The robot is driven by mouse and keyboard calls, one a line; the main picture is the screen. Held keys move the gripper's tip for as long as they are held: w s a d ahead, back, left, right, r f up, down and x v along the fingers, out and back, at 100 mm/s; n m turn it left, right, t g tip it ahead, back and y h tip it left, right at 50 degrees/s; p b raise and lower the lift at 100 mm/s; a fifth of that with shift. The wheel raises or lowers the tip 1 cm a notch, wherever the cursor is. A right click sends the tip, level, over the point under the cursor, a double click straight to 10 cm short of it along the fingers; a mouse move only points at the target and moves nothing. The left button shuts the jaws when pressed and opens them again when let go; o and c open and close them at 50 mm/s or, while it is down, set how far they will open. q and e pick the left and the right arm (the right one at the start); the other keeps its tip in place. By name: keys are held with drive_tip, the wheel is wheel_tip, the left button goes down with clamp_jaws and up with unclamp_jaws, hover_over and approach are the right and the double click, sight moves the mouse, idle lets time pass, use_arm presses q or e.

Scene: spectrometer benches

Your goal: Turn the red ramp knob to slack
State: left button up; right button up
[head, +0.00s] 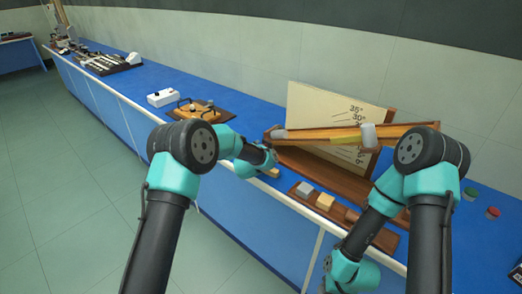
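A wooden ramp (322,134) slopes gently up to the right in front of a cream angle board (330,110) with degree marks. A pale cylinder (369,136) sits on the ramp. A small red-topped round piece (493,212) stands on the bench at the far right; I cannot tell whether it is the ramp knob. No other red knob shows, and my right arm hides part of the ramp's right side. My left gripper (271,163) is near the ramp's low left end, with its fingers too small to read. My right wrist is low at the front; its gripper does not show.
A green-topped round piece (472,193) stands near the red one. A wooden tray (340,213) with small blocks lies along the bench's front edge. A white box (161,98) and a wooden board device (203,111) stand further left, with clear blue bench around them.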

use_arm(q)
drive_tip(key=shift+w+d+f, duration=0.1)
drive_tip(key=shift+w+d, duration=0.05)
drive_tip(key=shift+w, duration=0.3)
drive_tip(key=c, duration=0.9)
